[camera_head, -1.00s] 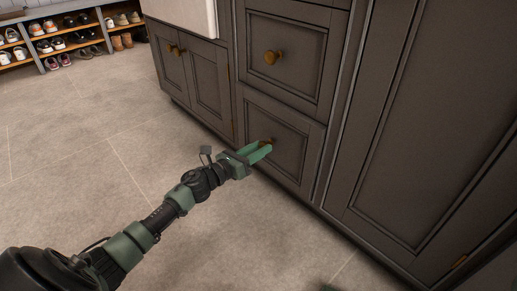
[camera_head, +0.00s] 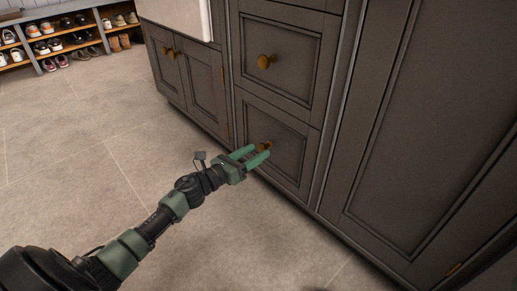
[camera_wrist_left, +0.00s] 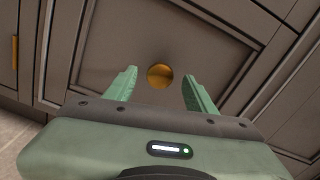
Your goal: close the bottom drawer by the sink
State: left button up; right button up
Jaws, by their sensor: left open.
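The bottom drawer (camera_head: 285,155) is a dark grey-brown panelled front with a round brass knob (camera_head: 266,146). Its face looks about level with the cabinet front around it. My left gripper (camera_head: 259,154) is open in front of this drawer, with its green fingers pointing at the knob. In the left wrist view the brass knob (camera_wrist_left: 160,77) shows between the two spread fingertips (camera_wrist_left: 160,84), apart from both. Whether the fingertips touch the drawer front (camera_wrist_left: 190,38) cannot be told. The white sink (camera_head: 182,15) is cut off at the top edge. My right gripper is not in view.
An upper drawer (camera_head: 283,52) with a brass knob is above. A double-door cabinet (camera_head: 190,75) stands left, and a tall panel door (camera_head: 425,125) stands right. A shoe rack (camera_head: 68,38) is at the far left. The tiled floor (camera_head: 80,150) is clear.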

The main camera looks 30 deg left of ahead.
pick_arm(q)
jog(key=p+v, duration=0.1)
jog(key=v, duration=0.4)
jog(key=shift+s+a+p, duration=0.15)
jog(key=shift+s+p, duration=0.2)
jog(key=shift+p, duration=0.05)
